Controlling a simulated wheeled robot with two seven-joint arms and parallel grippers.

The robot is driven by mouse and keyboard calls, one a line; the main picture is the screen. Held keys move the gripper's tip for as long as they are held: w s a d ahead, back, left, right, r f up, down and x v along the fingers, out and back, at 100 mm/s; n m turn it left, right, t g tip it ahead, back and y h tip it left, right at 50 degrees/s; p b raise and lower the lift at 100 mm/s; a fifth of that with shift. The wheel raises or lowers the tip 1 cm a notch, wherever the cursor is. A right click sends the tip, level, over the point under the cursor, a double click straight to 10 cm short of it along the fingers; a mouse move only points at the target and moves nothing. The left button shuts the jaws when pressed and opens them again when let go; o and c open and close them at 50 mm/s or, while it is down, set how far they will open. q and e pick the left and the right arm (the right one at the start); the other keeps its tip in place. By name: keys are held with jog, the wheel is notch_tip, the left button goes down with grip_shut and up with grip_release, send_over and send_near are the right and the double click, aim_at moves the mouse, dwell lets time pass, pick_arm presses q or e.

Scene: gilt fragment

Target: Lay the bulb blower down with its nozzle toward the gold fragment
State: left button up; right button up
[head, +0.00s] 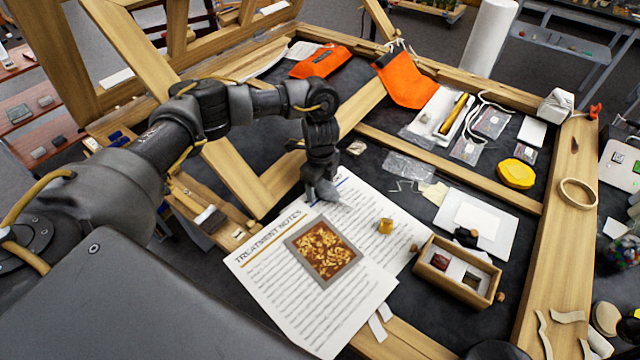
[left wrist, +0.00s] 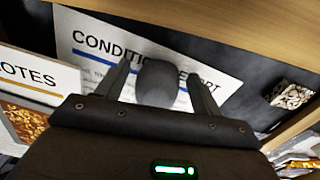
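The gold fragment (head: 323,248), a dark square plate with gold flakes in a grey border, lies on the Treatment Notes sheet (head: 268,275). It also shows at the left edge of the left wrist view (left wrist: 22,122). My left gripper (head: 323,190) points down over the printed sheet behind the fragment. In the left wrist view a rounded dark grey body, seemingly the bulb blower (left wrist: 157,82), stands between the fingers of my left gripper (left wrist: 160,85). The fingers are spread, with gaps on both sides of it. Its nozzle cannot be made out. My right gripper is out of view.
A wooden box (head: 455,272) with small items stands right of the fragment. Wooden frame bars (head: 450,165) cross the dark table. A yellow round object (head: 515,173) and an orange pouch (head: 405,78) lie farther back.

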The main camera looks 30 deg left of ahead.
pick_arm(q)
jog(key=shift+r, duration=0.1)
jog(key=shift+r, duration=0.3)
notch_tip(320, 180, up, 12)
jog(key=shift+f, duration=0.2)
dwell(0.4)
